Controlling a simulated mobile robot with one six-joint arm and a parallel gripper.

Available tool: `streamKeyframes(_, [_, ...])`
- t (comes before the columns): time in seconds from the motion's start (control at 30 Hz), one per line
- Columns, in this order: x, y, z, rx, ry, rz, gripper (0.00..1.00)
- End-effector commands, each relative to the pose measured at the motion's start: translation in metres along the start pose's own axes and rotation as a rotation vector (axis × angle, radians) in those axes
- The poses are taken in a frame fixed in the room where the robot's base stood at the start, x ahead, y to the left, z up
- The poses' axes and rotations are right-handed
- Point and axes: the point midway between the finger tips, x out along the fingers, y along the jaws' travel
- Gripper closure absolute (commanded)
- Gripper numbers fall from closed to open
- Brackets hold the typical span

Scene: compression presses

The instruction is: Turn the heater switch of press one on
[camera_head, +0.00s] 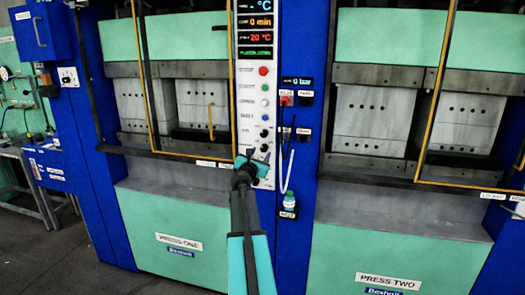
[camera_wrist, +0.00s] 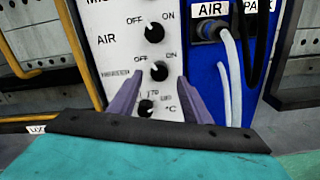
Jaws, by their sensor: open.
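The heater switch (camera_wrist: 159,70) is a black round knob on the white control panel (camera_wrist: 101,37) in the wrist view. A small heater label stands to its left and OFF is printed at its upper left. Its pointer seems turned towards OFF, but it is small. My gripper (camera_wrist: 159,77) is open, its two purple-grey fingers on either side of the knob's lower area. I cannot tell whether they touch the panel. In the head view my gripper (camera_head: 251,163) is at the lower part of the press one panel (camera_head: 244,100), covering some of it.
The AIR knob (camera_wrist: 154,32) is just above, and a temperature dial (camera_wrist: 146,107) sits below, between the fingers. A hose connector (camera_wrist: 208,28) with a white hose is close on the right. Press two (camera_head: 390,281) stands to the right of press one (camera_head: 179,241).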

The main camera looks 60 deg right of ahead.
Motion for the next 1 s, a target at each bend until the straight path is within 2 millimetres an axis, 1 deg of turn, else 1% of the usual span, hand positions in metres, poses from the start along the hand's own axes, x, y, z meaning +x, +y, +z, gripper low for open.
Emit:
streamKeyframes(0.03, [0.007,0.001,0.001,0.000,0.000,-0.001,0.56])
streamKeyframes(0.2, [0.022,0.001,0.001,0.001,0.000,-0.001,0.56])
streamKeyframes(0.5, [0.044,0.001,0.001,0.000,0.000,0.000,0.56])
streamKeyframes(0.7, [0.048,0.000,0.000,0.001,0.000,0.000,0.56])
streamKeyframes(0.97, [0.048,0.000,0.000,0.001,0.000,0.000,0.56])
streamKeyframes(1.0, [0.048,0.000,0.000,0.001,0.000,0.000,0.61])
